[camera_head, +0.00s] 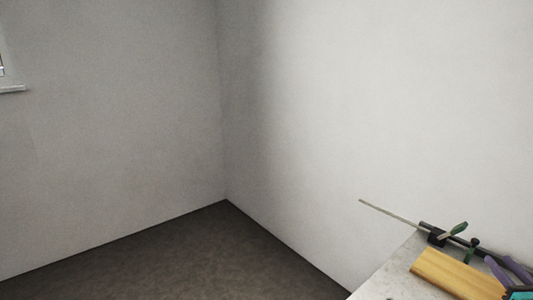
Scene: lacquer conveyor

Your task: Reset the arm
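My arm and gripper do not show in the head camera view. I cannot tell the arm's pose or what the gripper holds.
A pale table (385,284) is at the bottom right, against the wall. A bar clamp (437,237) with a green handle, a yellow wooden block (455,276) and purple and teal items cut off by the frame lie on it. The floor (190,262) in the corner is bare.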

